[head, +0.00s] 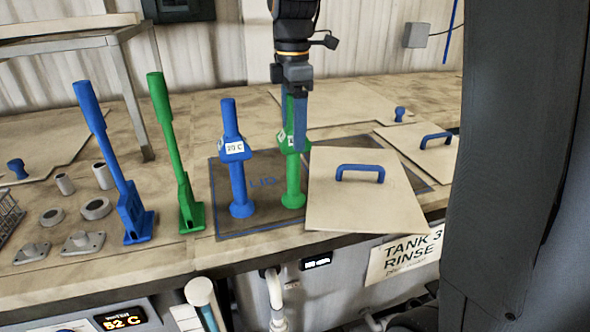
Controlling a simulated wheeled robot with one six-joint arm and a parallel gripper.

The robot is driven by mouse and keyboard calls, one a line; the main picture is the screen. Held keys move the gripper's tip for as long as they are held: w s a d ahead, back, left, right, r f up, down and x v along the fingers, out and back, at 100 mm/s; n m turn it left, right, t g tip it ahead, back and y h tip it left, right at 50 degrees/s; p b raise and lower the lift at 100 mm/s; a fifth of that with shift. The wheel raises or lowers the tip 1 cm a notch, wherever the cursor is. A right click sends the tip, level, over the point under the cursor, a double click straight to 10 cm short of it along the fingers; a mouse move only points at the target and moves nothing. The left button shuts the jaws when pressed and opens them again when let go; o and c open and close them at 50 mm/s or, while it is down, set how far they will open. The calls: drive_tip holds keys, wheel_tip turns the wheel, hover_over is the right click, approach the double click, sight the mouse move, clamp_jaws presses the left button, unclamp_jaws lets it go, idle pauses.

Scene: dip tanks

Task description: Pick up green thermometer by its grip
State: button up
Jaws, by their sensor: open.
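The green thermometer (294,178) stands upright on a dark mat (262,207) marked in blue, beside a similar blue thermometer (237,184) with a "20 C" label. Its round foot, stem and wider labelled head show. My gripper (296,112) points down from above, with its open fingers at the green thermometer's upper grip. The grip is mostly hidden behind the fingers, so I cannot tell whether they touch it.
A lid (362,192) with a blue handle lies just right of the green thermometer. Tall blue (117,160) and green (175,155) levers stand at left. Another blue-handled lid (430,148) lies further right. A dark part of my body hides the right side.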

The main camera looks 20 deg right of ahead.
drive_tip(key=shift+c, duration=0.2)
clamp_jaws()
